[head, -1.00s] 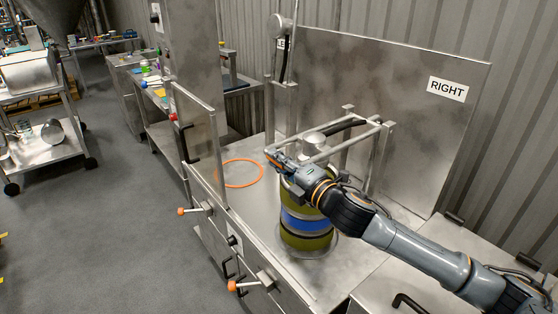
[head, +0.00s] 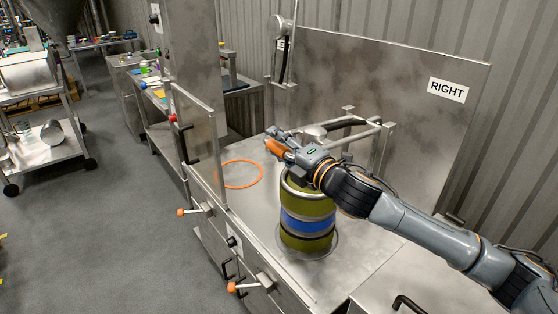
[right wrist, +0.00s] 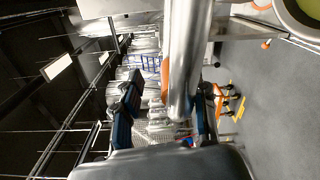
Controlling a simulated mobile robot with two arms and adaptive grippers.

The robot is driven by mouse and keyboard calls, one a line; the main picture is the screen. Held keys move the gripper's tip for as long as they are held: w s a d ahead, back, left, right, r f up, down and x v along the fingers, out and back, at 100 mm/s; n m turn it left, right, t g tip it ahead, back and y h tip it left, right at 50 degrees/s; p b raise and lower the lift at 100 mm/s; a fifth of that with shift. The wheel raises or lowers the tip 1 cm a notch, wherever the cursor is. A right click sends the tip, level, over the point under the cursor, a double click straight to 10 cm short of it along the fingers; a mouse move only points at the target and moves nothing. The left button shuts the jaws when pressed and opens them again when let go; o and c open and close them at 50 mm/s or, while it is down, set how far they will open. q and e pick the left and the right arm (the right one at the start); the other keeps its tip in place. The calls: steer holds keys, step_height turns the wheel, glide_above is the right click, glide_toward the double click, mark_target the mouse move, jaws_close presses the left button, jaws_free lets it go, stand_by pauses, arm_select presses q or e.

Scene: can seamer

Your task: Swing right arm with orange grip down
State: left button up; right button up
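The swing arm (head: 350,138) is a metal bar frame above the can in the head view. Its orange grip (head: 277,147) shows at the frame's near left end, beside my right gripper (head: 287,139). In the right wrist view a metal bar (right wrist: 183,60) runs between the two dark fingers of my right gripper (right wrist: 165,110). It is close to the right finger, with a clear gap to the left finger, so the gripper looks open around it. My left gripper is not in view.
An olive can with a blue band (head: 307,220) stands upright on the metal table below my right arm. An orange ring (head: 240,186) is left of it. Two orange-tipped levers (head: 181,212) stick out from the front. A panel marked RIGHT (head: 400,110) stands behind.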

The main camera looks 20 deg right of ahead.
steer(key=shift+r, duration=2.4)
steer(key=shift+s, duration=0.1)
steer(key=shift+s+d+f, duration=0.15)
steer(key=shift+s+d, duration=0.15)
steer(key=shift+s, duration=0.3)
steer(key=shift+v, duration=1.5)
steer(key=b+v, duration=0.5)
steer(key=v, duration=0.6)
steer(key=shift+s, duration=0.15)
steer(key=shift+d, duration=0.1)
